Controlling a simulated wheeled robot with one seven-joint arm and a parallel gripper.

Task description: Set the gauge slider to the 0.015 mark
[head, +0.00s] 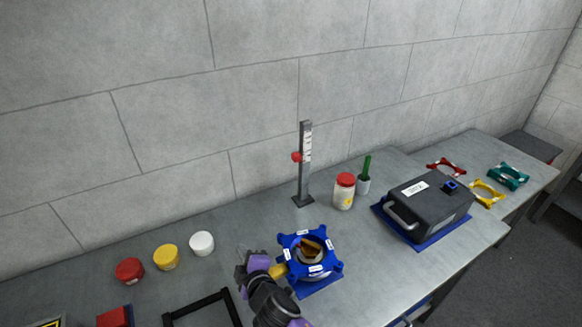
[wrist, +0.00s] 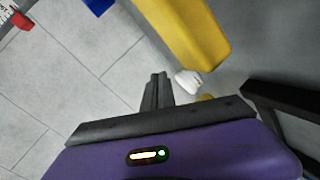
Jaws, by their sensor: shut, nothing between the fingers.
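The gauge (head: 306,150) is an upright grey post with a white marked scale strip, standing on a dark base near the wall. Its red slider (head: 296,157) sits on the post's left side around the middle of the scale; the mark figures are too small to read. In the wrist view the slider (wrist: 21,21) shows at the top left corner beside a bit of the scale. My gripper (head: 242,262) is left of and nearer than the gauge, apart from it. In the wrist view my gripper's fingers (wrist: 157,92) are together and empty.
A blue ring fixture (head: 296,238) with a yellow part (head: 278,271) is close right of my gripper. A red-lidded jar (head: 344,190) and green-handled tool (head: 366,172) stand right of the gauge. A white-lidded jar (head: 201,243) is at left, a black frame (head: 200,304) in front.

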